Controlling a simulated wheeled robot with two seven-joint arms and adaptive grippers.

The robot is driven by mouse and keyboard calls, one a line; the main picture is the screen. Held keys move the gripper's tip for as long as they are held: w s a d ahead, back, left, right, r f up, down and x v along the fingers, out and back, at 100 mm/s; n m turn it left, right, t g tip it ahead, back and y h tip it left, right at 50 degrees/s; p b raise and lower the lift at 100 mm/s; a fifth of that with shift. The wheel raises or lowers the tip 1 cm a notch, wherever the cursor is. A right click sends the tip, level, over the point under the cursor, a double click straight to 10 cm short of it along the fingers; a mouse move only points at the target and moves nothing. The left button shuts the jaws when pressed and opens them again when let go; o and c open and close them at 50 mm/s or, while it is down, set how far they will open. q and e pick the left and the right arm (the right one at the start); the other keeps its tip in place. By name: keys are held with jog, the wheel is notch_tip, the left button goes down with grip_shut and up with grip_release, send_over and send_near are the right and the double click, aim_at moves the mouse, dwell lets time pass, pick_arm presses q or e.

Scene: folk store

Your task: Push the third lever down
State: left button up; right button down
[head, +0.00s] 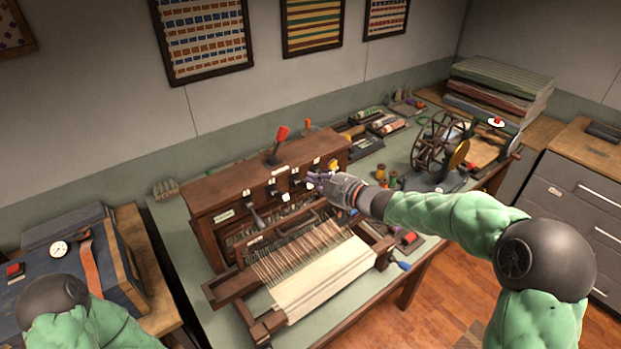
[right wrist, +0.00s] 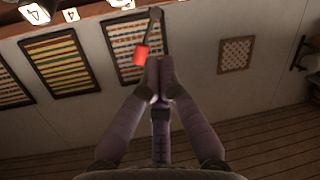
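A brown wooden loom cabinet (head: 225,190) stands on the green worktable, with a row of levers and small white tags on its front. One dark-handled lever (head: 256,217) on the left hangs down. A red-handled lever (head: 282,133) stands up from the cabinet. My right gripper (head: 314,180) is at the cabinet front, over its right half, and hides part of the lever row. In the right wrist view its purple fingertips (right wrist: 158,68) are together, with nothing visible between them. A red handle (right wrist: 141,54) shows just beside the tips; contact cannot be told. My left gripper is out of view.
Pale warp threads and cloth (head: 325,275) stretch in front of the cabinet. A spoked wheel (head: 437,140) and spools stand to the right. A blue box (head: 70,270) sits at the left. Open floor (head: 450,270) lies right of the table.

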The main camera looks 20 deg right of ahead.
send_over(302, 184)
jog(key=a, duration=0.2)
jog(key=f, duration=0.2)
jog(key=shift+s+d+f, duration=0.4)
jog(key=shift+d+f, duration=0.1)
jog(key=shift+f, duration=0.25)
jog(key=shift+s+d+f, duration=0.4)
jog(key=shift+d+f, duration=0.1)
jog(key=shift+f, duration=0.25)
